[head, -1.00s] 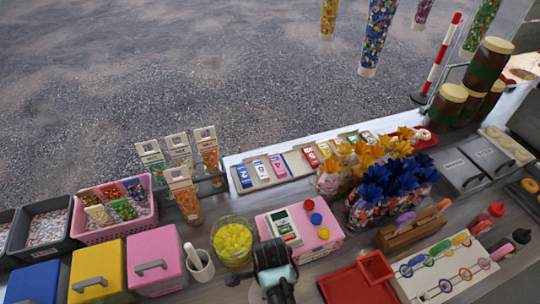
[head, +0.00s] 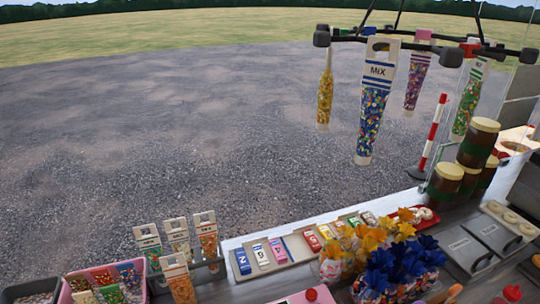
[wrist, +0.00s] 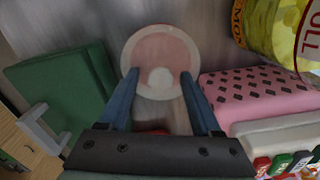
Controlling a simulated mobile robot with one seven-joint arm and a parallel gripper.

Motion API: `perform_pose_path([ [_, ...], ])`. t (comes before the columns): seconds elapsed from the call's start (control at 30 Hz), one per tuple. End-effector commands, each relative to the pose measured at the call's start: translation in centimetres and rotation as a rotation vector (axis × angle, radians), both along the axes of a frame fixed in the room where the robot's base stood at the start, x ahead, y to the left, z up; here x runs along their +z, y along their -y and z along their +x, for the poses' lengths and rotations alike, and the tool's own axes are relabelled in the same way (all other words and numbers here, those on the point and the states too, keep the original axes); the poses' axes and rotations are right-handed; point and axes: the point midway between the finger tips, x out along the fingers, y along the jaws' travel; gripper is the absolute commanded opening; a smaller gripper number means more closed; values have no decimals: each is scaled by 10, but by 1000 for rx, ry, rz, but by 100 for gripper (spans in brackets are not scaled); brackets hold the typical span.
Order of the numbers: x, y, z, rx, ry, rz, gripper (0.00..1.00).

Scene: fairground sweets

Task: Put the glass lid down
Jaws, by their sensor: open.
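In the wrist view, the round glass lid (wrist: 160,44) has a pale rim, a pinkish middle and a whitish knob. It appears to lie flat on the grey counter, though any gap beneath it is hard to judge. My gripper (wrist: 160,77) is open. Its two blue fingers point at the lid, with the tips on either side of the knob and apart from it. Neither the lid nor my gripper shows in the head view.
In the wrist view, a pink patterned box (wrist: 255,96) lies close on the right, a yellow-filled jar (wrist: 268,25) at upper right, and a green box (wrist: 62,90) with a grey handle on the left. Hanging sweet tubes (head: 372,105) show in the head view.

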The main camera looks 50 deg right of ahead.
Motion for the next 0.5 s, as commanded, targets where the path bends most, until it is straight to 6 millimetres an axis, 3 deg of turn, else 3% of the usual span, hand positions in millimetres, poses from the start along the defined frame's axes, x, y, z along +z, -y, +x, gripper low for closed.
perform_pose_path([
  [0.5,95,1,1,0,4,-3,65],
])
